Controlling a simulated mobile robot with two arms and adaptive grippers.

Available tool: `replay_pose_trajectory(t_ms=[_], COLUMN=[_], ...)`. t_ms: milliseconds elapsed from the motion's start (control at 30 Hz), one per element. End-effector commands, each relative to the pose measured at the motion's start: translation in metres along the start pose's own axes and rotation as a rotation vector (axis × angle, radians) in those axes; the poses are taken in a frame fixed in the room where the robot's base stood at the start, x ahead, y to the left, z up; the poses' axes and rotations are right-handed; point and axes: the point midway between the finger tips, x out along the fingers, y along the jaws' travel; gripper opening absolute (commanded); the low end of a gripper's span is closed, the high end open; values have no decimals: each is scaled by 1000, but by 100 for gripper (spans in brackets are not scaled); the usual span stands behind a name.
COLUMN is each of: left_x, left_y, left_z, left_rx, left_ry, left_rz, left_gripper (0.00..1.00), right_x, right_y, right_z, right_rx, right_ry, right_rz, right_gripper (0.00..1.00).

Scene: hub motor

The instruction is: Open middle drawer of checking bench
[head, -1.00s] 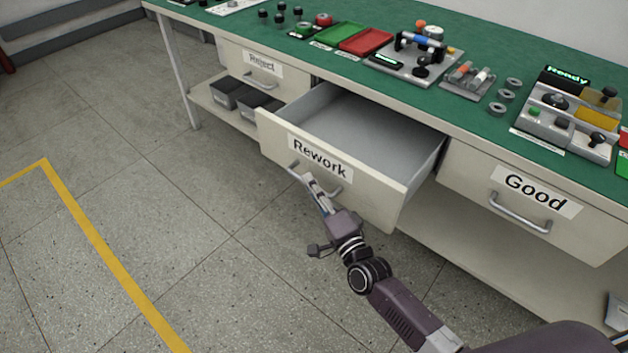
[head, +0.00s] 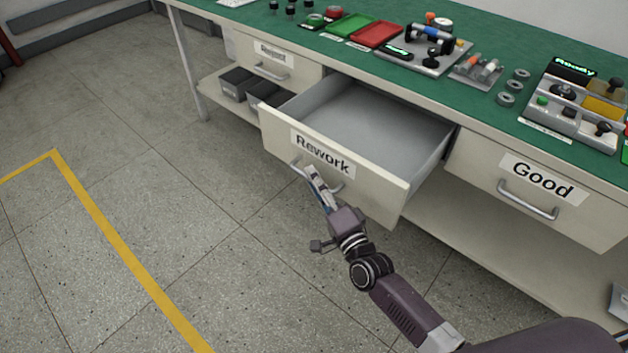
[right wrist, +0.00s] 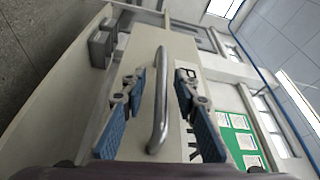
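The middle drawer (head: 376,191), labelled "Rework", stands well out from the checking bench, and its grey inside looks empty. Its bar handle (head: 296,166) is on the front below the label. My right gripper (head: 313,176) is at this handle. In the right wrist view the handle (right wrist: 161,100) runs between the two blue-padded fingers of my right gripper (right wrist: 158,82), with a visible gap on each side, so the gripper is open around it. My left gripper is not in view.
The "Reject" drawer (head: 270,65) and the "Good" drawer (head: 520,198) are shut on either side. The green bench top (head: 480,110) carries trays, fixtures and rings. Grey bins (head: 237,83) sit on the lower shelf. The floor in front is clear, with a yellow line (head: 110,240).

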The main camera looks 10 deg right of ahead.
Motion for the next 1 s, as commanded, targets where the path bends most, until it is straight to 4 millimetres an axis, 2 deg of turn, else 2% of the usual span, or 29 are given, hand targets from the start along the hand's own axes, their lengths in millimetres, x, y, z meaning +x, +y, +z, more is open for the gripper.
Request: replay_pose_trajectory(t_ms=[267,367,800,1000], left_x=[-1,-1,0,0], left_y=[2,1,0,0], left_z=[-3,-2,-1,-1], left_rx=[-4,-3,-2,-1], left_ry=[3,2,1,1], left_rz=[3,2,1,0], left_gripper=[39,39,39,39], right_x=[-5,-17,-102,-118], right_y=[0,1,1,0], right_z=[0,0,0,0], right_rx=[-1,-1,-1,0], right_ry=[0,-1,-1,0], right_rz=[0,1,3,0], right_gripper=[27,27,27,27])
